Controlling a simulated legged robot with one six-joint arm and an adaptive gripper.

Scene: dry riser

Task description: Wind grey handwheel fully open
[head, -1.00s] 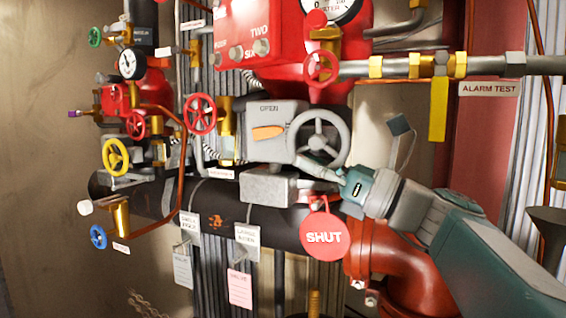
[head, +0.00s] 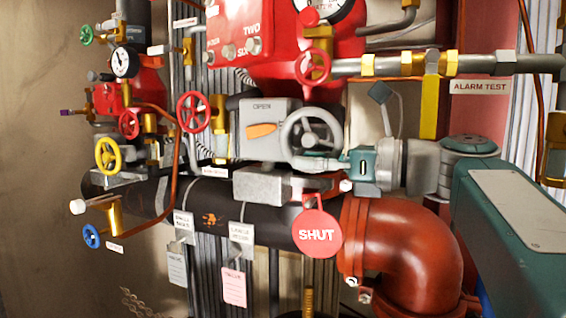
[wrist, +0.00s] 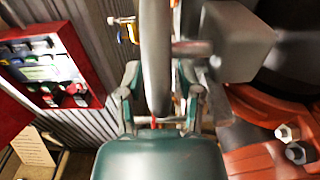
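The grey handwheel (head: 311,138) stands upright on the right side of a grey gearbox (head: 265,125) marked OPEN, with an orange pointer on its face. My gripper (head: 325,163) is at the wheel's lower rim, coming in from the right. In the wrist view the handwheel (wrist: 156,60) shows edge-on and its rim runs between the two fingers of my gripper (wrist: 158,85), one on each side. Whether both fingers press on the rim is unclear. The wheel's shaft runs right to a grey block in the wrist view.
A round red SHUT tag (head: 316,233) hangs just below the wheel. A red pipe elbow (head: 400,245) is beneath my arm. A brass valve with a yellow lever (head: 430,108) is above right. A red handwheel (head: 193,112) is to the left.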

